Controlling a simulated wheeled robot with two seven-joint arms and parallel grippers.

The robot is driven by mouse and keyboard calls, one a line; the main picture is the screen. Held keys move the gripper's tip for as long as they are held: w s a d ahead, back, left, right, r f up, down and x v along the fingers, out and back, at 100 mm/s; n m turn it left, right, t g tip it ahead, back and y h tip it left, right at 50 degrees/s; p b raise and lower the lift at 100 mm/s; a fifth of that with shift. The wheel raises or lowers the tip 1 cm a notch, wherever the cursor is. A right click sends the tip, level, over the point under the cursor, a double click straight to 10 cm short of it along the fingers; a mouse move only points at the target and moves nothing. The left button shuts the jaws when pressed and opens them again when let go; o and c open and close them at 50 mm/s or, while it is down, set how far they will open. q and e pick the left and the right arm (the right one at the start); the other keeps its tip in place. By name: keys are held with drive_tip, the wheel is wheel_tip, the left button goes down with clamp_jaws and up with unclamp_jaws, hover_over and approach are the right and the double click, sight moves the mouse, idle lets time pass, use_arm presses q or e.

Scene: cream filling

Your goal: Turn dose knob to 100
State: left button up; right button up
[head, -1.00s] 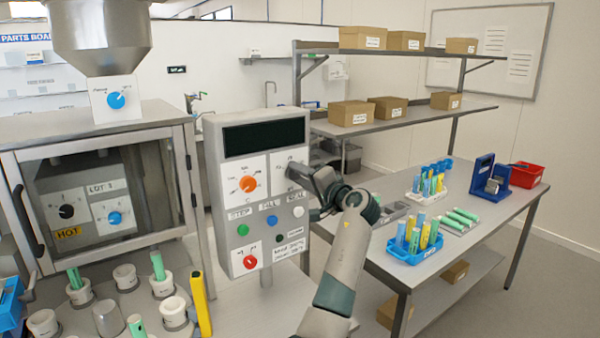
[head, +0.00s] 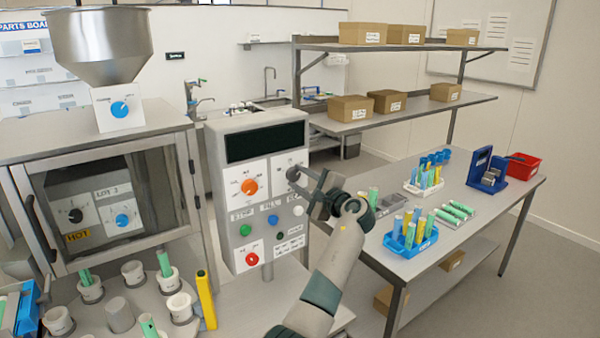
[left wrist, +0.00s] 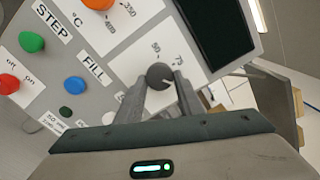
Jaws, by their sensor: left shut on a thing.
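The dose knob (head: 293,174) is a small dark grey round knob on a white dial plate at the right of the grey control panel (head: 216,160). In the left wrist view the knob (left wrist: 159,75) sits between the two fingers of my left gripper (left wrist: 160,88), which is shut on it. The labels 50 and 75 show beyond the knob there; the other marks are hidden by the fingers. A pale pointer line shows on the knob, but I cannot tell which mark it points to. My right gripper is out of view.
The orange temperature knob (head: 249,186) is left of the dose knob. The green (head: 245,230), blue (head: 272,219) and red (head: 252,259) buttons lie lower on the panel. A bench with tube racks (head: 411,236) stands to the right.

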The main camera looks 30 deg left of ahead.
use_arm(q)
drive_tip(key=shift+r+m, duration=0.15)
drive_tip(key=shift+m, duration=0.25)
drive_tip(key=shift+p, duration=0.3)
drive_tip(key=o, duration=1)
drive_tip(key=shift+o, duration=0.2)
drive_tip(key=shift+a, duration=0.1)
drive_tip(key=shift+f, duration=0.2)
drive_tip(key=shift+b+v, duration=0.5)
drive_tip(key=shift+v, duration=0.25)
drive_tip(key=b+v, duration=0.6)
drive_tip(key=v, duration=1)
drive_tip(key=shift+b, duration=0.4)
